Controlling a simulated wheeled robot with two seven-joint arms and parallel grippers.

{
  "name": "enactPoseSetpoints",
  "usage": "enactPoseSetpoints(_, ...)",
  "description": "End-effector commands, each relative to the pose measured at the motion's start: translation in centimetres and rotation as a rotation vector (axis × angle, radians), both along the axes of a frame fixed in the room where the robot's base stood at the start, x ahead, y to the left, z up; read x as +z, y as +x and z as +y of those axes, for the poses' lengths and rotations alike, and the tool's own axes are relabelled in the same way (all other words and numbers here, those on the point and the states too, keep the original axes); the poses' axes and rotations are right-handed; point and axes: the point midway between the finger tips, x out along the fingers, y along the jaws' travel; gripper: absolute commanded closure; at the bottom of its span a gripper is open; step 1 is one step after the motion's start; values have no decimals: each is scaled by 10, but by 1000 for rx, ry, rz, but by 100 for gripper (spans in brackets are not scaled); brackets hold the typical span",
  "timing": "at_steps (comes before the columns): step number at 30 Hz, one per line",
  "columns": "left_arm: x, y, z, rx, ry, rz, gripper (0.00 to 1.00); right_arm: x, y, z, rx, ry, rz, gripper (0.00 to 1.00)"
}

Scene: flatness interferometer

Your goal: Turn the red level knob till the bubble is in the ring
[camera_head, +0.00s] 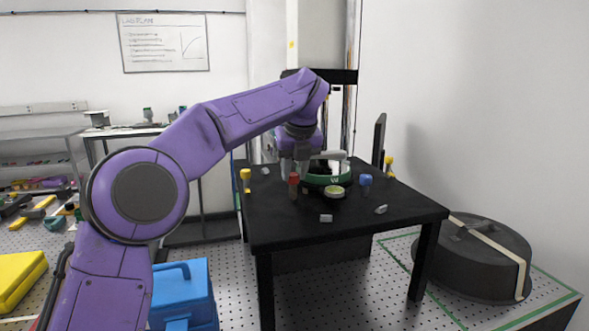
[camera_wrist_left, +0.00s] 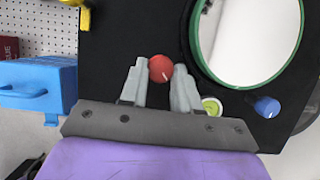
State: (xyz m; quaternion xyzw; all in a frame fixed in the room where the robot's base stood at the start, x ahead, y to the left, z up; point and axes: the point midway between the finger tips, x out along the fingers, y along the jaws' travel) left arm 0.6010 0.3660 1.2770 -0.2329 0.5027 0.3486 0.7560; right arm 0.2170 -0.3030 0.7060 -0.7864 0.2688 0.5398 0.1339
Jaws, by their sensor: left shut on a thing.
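The red level knob (camera_head: 294,179) stands on the black table (camera_head: 300,228), left of the round green-rimmed part. In the left wrist view the red knob (camera_wrist_left: 162,69) shows a white mark on its top. My left gripper (camera_head: 294,171) is shut on the red knob, with one finger on each side of it. The bubble level (camera_head: 334,192) is a small yellow-green disc just right of the knob. It also shows in the left wrist view (camera_wrist_left: 211,106), partly hidden behind a finger. The bubble is too small to place against the ring. My right gripper is not in view.
A blue knob (camera_head: 366,180) stands right of the level, and yellow knobs (camera_head: 245,178) stand near the table's edges. The green-rimmed round mirror (camera_wrist_left: 250,40) is close to my gripper. Small grey pieces (camera_head: 326,218) lie at the front. A blue case (camera_head: 184,292) is on the floor.

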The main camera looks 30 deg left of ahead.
Motion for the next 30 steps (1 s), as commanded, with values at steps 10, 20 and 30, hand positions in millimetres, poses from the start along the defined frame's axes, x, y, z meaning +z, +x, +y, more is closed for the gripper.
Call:
enactPoseSetpoints(10,-1,0,1,0,2,1,45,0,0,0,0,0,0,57)
enactPoseSetpoints(20,25,-5,-6,1,2,-4,45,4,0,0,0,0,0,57)
enactPoseSetpoints(30,90,-22,-25,1,2,1,45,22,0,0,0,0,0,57)
